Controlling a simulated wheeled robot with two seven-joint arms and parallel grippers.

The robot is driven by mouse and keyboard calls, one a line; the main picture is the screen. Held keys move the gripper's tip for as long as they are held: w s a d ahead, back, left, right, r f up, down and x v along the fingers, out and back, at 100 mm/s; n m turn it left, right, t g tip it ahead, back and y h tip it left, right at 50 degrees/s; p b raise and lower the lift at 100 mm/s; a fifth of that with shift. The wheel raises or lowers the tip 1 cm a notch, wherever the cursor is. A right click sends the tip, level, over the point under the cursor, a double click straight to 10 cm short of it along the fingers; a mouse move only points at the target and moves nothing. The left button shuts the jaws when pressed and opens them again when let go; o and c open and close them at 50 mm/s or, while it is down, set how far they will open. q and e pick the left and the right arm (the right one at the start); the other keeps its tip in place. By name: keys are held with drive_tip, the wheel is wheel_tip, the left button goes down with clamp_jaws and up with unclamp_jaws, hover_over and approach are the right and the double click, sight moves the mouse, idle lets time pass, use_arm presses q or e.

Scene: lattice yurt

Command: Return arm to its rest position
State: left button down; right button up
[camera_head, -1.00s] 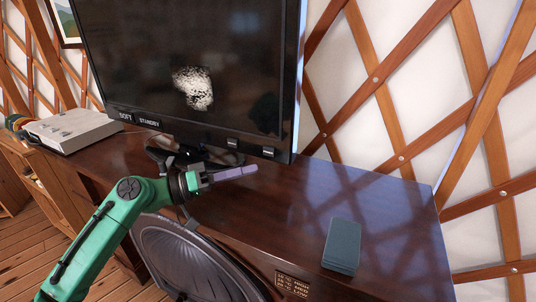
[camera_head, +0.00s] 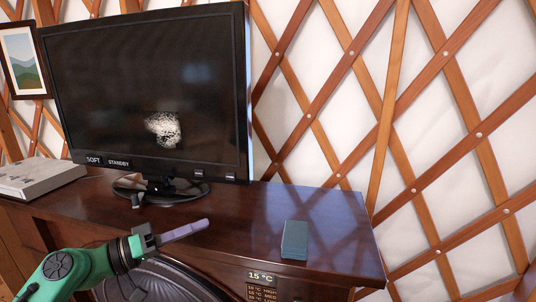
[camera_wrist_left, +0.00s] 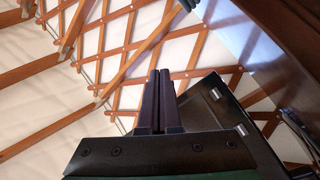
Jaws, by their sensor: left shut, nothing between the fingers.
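My left arm is green with a dark wrist and comes in from the lower left of the head view. Its left gripper (camera_head: 205,224) has purple-grey fingers that are shut with nothing between them. The fingers point right, in front of the monitor's stand and near the front edge of the dark wooden cabinet (camera_head: 337,235). In the left wrist view the two fingers (camera_wrist_left: 159,76) lie side by side, closed, with the lattice wall beyond. My right gripper is not in view.
A monitor (camera_head: 150,75) reading "SOFT STANDBY" stands behind the gripper. A grey-blue box (camera_head: 295,240) stands at the cabinet's right. A light grey case (camera_head: 38,177) lies at the left. A framed picture (camera_head: 22,60) hangs on the lattice wall. The cabinet top between monitor and box is clear.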

use_arm(q)
drive_tip(key=s+d+f+m+g+y, duration=0.1)
drive_tip(key=s+f+g+y, duration=0.15)
drive_tip(key=f, duration=0.75)
drive_tip(key=s+d+f+m+g+y, duration=0.15)
drive_tip(key=s+f+y, duration=0.25)
drive_tip(key=f, duration=0.7)
drive_tip(key=s+a+f+n+g+y, duration=0.1)
drive_tip(key=s+a+f+y, duration=0.4)
drive_tip(key=s, duration=0.2)
drive_tip(key=s+a+f+n+g+y, duration=0.2)
drive_tip(key=s+a+f+y, duration=0.25)
drive_tip(key=s, duration=0.35)
wheel_tip(320, 180, down, 23)
drive_tip(key=s, duration=0.2)
drive_tip(key=s+a+f+g, duration=0.2)
drive_tip(key=s+a+f, duration=0.1)
drive_tip(key=s+f, duration=1.1)
drive_tip(key=shift+s+f+m, duration=0.15)
drive_tip(key=shift+s+m, duration=0.3)
drive_tip(key=shift+s, duration=0.75)
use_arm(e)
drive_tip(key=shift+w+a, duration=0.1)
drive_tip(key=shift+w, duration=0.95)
